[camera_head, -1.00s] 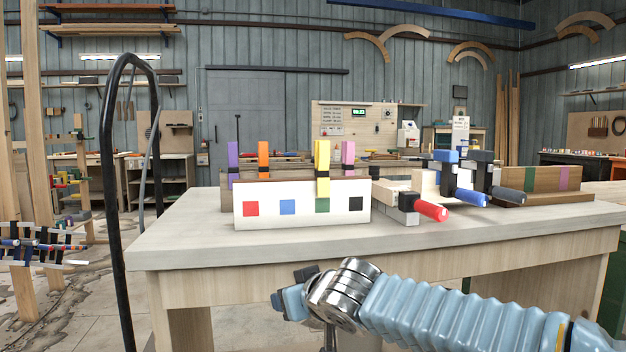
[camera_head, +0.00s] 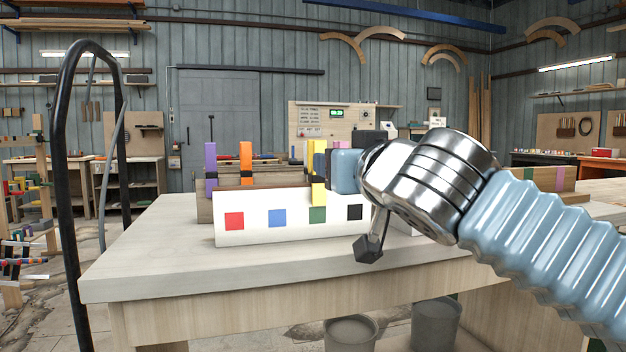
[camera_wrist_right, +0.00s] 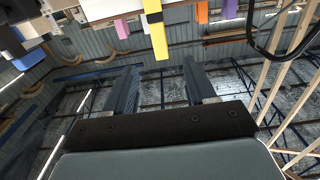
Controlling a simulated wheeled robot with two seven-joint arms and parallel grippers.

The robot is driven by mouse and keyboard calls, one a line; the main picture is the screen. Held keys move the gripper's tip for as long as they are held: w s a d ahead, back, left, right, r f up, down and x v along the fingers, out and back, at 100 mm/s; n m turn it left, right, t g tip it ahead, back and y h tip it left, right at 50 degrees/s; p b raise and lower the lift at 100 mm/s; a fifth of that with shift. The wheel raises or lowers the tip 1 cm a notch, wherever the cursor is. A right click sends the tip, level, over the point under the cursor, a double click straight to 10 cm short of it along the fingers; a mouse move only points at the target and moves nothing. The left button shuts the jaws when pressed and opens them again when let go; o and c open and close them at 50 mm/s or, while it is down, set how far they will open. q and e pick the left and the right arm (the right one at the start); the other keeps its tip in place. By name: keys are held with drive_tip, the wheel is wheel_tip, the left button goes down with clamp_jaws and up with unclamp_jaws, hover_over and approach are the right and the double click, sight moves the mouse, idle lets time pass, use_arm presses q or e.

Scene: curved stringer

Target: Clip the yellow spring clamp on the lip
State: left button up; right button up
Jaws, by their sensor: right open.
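The yellow spring clamp (camera_head: 318,165) stands upright at the white board with coloured squares (camera_head: 265,222), above its green square, with a black band around its middle. In the right wrist view the yellow clamp (camera_wrist_right: 157,32) hangs from the top edge, ahead of the fingers. My right gripper (camera_wrist_right: 160,70) is open, with nothing between its two fingers. In the head view my right wrist is close beside the clamp, and hides most of the gripper. My left gripper is not in view. I cannot tell for certain which edge is the lip.
Purple (camera_head: 211,168) and orange (camera_head: 246,163) clamps stand left of the yellow one; a pink one is partly hidden behind my wrist. A wooden piece with coloured bands (camera_head: 545,178) is at the bench's right. A black tubular frame (camera_head: 60,200) stands left. The bench (camera_head: 150,262) is clear at front left.

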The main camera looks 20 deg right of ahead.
drive_tip(key=w+p, duration=0.1)
drive_tip(key=w, duration=0.4)
drive_tip(key=w+p, duration=0.2)
drive_tip(key=w, duration=0.4)
drive_tip(key=shift+w+a+r+p, duration=0.15)
drive_tip(key=shift+w+r+p, duration=0.05)
drive_tip(key=shift+w+p, duration=0.1)
drive_tip(key=shift+w+f, duration=0.1)
drive_tip(key=shift+w, duration=0.05)
clamp_jaws()
